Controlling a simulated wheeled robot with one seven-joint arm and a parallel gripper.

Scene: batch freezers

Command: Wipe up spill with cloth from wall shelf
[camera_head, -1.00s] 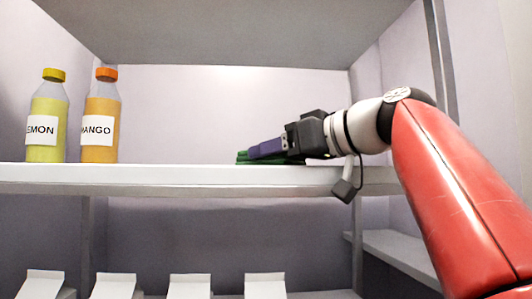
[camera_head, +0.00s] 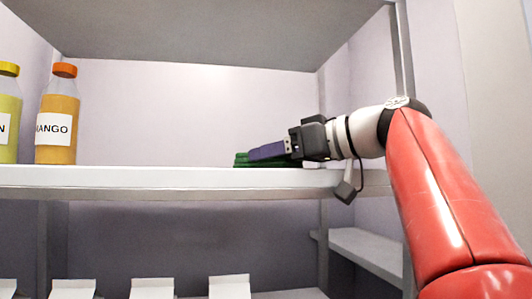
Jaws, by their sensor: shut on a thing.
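A folded green cloth (camera_head: 241,160) lies at the right part of the white wall shelf (camera_head: 130,178). My gripper (camera_head: 262,151) reaches in from the right, just above the shelf top, and is shut on the cloth. The fingers cover much of the cloth, so only its left end and lower edge show. The cloth looks to be on or very close to the shelf surface; I cannot tell whether it touches. No spill is in view.
A mango bottle (camera_head: 57,115) and a partly cut-off yellow bottle (camera_head: 8,115) stand at the shelf's left. Several white cartons (camera_head: 152,288) stand below. An upright post (camera_head: 403,60) is at the right. The shelf middle is clear.

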